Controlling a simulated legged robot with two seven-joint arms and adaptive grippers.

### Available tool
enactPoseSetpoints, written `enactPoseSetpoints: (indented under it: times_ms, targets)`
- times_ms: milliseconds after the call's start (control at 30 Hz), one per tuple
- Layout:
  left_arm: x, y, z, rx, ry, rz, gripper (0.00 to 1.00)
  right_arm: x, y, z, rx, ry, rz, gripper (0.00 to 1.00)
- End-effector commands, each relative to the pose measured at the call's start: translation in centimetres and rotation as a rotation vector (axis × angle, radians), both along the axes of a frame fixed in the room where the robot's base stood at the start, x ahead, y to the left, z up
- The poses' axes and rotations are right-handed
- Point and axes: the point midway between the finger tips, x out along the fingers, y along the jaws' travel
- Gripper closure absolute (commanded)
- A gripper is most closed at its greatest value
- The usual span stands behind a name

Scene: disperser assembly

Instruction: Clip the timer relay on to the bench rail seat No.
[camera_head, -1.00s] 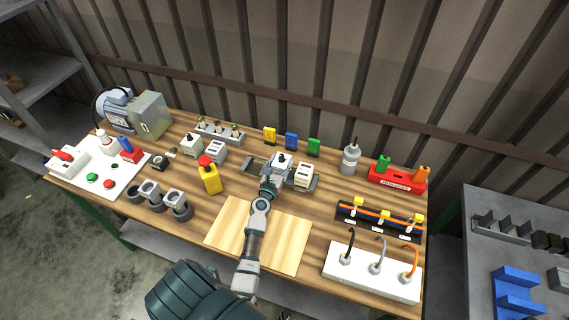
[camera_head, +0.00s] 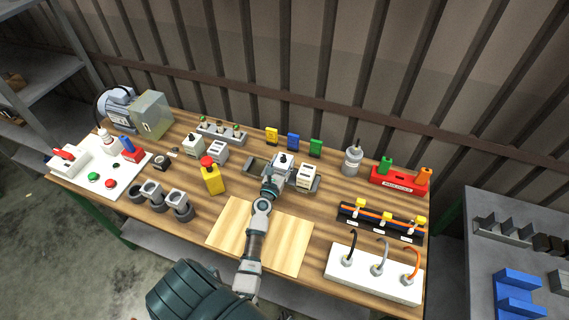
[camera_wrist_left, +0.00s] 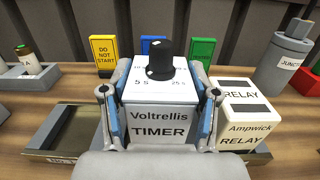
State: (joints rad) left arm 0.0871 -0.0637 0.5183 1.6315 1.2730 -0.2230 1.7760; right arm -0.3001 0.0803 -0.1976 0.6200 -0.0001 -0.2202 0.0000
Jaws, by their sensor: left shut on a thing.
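The timer relay (camera_wrist_left: 158,118) is a white and grey block with a black knob on top, labelled "Voltrellis TIMER" in the left wrist view. My left gripper (camera_wrist_left: 158,112) is shut on it, with one finger against each side. In the head view the timer (camera_head: 283,159) and my left gripper (camera_head: 274,178) are over the middle of the bench rail. The rail (camera_wrist_left: 65,135) shows a bare grey part left of the timer. Whether the timer's underside touches the rail is hidden. My right gripper is out of view.
A white Ampwick relay (camera_wrist_left: 243,128) sits on the rail close to the timer's right. Yellow (camera_head: 271,136), blue (camera_head: 292,141) and green (camera_head: 315,148) tags stand behind. A pale wooden board (camera_head: 285,240) lies in front.

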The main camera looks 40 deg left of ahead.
Motion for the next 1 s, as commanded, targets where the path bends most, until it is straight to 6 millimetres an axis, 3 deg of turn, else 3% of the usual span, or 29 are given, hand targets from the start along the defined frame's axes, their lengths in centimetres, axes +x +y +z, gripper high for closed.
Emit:
enactPoseSetpoints:
  times_ms: [200, 733, 1000]
  targets:
    - [0.0, 0.0, 0.3, 0.002, -0.003, 0.0, 0.91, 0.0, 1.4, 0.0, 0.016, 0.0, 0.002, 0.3]
    - [0.0, 1.9, 0.1, -0.013, -0.002, 0.001, 0.91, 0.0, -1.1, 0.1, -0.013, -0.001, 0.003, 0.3]
    - [0.0, 1.6, 0.2, -0.011, -0.001, 0.001, 0.91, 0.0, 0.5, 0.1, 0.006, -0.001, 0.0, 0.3]
